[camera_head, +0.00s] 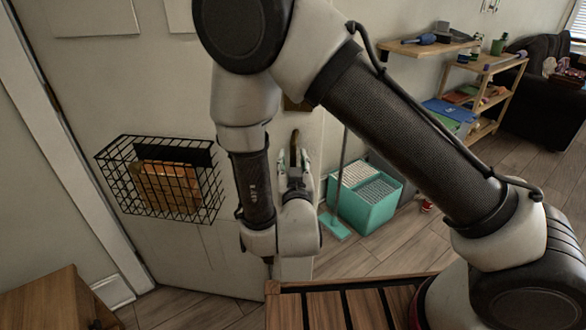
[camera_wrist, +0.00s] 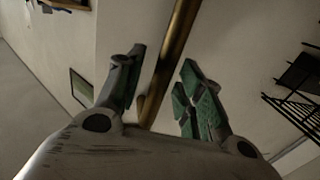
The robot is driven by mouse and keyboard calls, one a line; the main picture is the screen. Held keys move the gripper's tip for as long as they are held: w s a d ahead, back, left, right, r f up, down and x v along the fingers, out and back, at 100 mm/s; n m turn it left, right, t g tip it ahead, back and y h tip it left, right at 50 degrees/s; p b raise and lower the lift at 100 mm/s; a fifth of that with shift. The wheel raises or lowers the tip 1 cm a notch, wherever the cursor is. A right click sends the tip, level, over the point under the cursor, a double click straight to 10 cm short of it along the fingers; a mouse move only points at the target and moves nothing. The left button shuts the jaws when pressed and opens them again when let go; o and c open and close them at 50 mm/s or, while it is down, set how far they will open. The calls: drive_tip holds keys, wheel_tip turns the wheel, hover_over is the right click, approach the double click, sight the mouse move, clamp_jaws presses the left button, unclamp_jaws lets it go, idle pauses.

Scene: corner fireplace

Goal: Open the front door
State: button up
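The front door (camera_head: 175,240) is a pale panel filling the left half of the head view. Its brass handle (camera_head: 295,145) shows near the door's right side, partly behind my gripper (camera_head: 294,162). In the wrist view, the handle (camera_wrist: 175,45) runs as a slanted brass bar between the two green-padded fingers of my gripper (camera_wrist: 160,85). The fingers are apart, with gaps visible beside the bar, so they do not appear closed on it. My arm hides part of the door. Whether the door is latched cannot be told.
A black wire basket (camera_head: 165,180) hangs on the door. A wooden cabinet (camera_head: 45,300) stands at lower left and a slatted wooden top (camera_head: 340,303) at the bottom. A teal bucket (camera_head: 365,198) and wooden shelves (camera_head: 490,95) are right of the door. Some floor (camera_head: 400,240) is clear.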

wheel_tip(320, 180, up, 8)
idle(0.5)
